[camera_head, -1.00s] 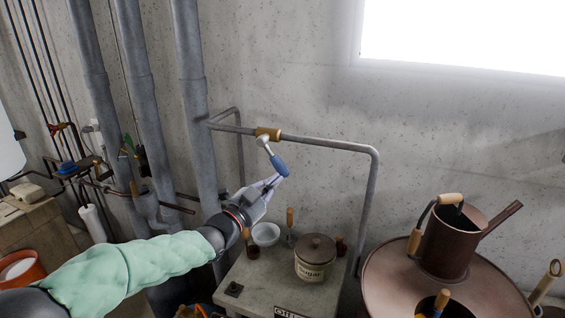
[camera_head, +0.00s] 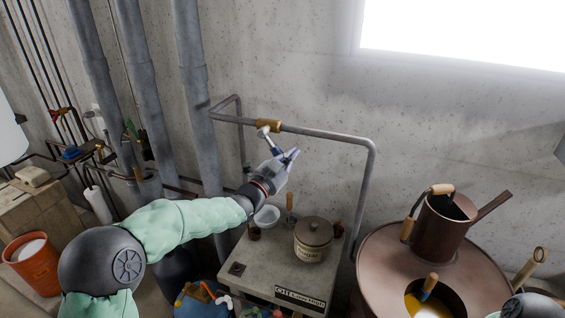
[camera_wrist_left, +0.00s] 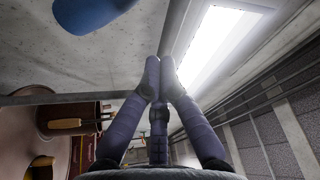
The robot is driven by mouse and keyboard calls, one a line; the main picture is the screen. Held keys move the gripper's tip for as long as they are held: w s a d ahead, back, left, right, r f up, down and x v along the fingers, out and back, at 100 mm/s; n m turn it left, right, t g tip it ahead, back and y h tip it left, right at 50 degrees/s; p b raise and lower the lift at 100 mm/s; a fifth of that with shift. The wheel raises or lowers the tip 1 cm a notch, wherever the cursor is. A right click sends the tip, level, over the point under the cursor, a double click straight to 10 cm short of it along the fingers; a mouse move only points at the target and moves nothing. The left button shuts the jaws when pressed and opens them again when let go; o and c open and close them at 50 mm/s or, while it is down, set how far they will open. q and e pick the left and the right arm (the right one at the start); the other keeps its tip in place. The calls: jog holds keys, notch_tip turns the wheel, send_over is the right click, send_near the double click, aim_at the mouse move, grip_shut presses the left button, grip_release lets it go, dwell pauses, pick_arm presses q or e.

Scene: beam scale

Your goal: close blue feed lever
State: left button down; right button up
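The feed lever hangs from a brass valve (camera_head: 268,125) on the grey wall pipe. In the left wrist view the blue handle (camera_wrist_left: 92,12) shows at the top left, apart from the fingers. My left gripper (camera_head: 294,154) is just below and right of the valve, pointing up and right. In the left wrist view its fingertips (camera_wrist_left: 159,62) are together with nothing between them. My right gripper is out of view.
Below stands a small table with a sugar jar (camera_head: 314,240) and a white bowl (camera_head: 267,215). A copper vessel (camera_head: 378,262) with a brown can (camera_head: 447,232) stands at right. The pipe (camera_head: 330,135) runs along the wall above my gripper.

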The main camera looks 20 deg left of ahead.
aim_at(274, 148)
pick_arm(q)
jog(key=w+a+f, duration=0.1)
jog(key=a+f, duration=0.1)
jog(key=shift+w+a+p, duration=0.3)
jog(key=shift+w+p, duration=0.05)
jog(key=shift+a+f, duration=0.1)
jog(key=shift+a+f+m+b, duration=0.25)
jog(key=shift+f+m+b, duration=0.05)
jog(key=shift+b, duration=0.7)
